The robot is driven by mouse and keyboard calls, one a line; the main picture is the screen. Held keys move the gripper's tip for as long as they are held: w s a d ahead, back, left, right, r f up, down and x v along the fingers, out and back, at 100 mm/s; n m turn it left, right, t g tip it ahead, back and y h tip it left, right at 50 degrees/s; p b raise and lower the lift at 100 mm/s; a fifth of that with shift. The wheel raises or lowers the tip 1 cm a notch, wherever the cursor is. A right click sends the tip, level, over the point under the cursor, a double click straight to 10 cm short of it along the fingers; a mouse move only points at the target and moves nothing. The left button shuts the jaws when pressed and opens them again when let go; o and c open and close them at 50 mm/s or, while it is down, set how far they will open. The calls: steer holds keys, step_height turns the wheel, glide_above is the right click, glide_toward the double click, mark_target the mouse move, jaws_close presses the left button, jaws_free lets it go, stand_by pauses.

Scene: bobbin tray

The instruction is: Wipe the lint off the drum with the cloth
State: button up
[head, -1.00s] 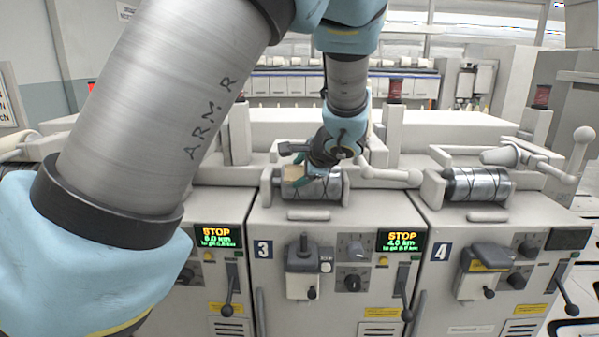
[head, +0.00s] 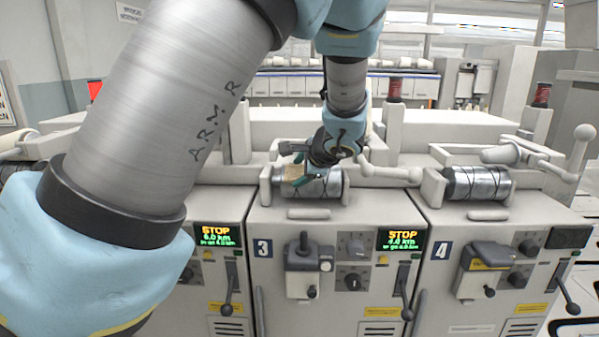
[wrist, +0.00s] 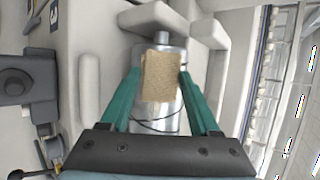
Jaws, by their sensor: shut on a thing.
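The drum (head: 328,186) of unit 3 is a silver cylinder with dark curved grooves, lying in a grey cradle. My gripper (head: 297,171) is over its left part, with teal fingers on either side of a tan cloth (head: 292,173). In the wrist view my gripper (wrist: 160,75) is shut on the cloth (wrist: 160,78), a flat rough-looking pad. It lies over the drum (wrist: 155,122) and hides part of it. The two look in contact, but I cannot be sure. I cannot make out any lint on the visible metal.
Unit 3's front carries a STOP display (head: 402,240) and knobs. Red bobbins (head: 395,89) stand behind.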

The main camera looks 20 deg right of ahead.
steer(key=shift+d, duration=0.1)
steer(key=s+d+p, duration=0.1)
steer(key=s+d, duration=0.2)
steer(key=d, duration=0.3)
steer(key=shift+s+d+p, duration=0.15)
steer(key=shift+d+p, duration=0.1)
steer(key=shift+p, duration=0.05)
stand_by(1.1)
steer(key=shift+a, duration=0.1)
steer(key=shift+w+a+b, duration=0.25)
steer(key=shift+a+b, duration=0.2)
steer(key=shift+b, duration=0.15)
steer(key=shift+a, duration=0.1)
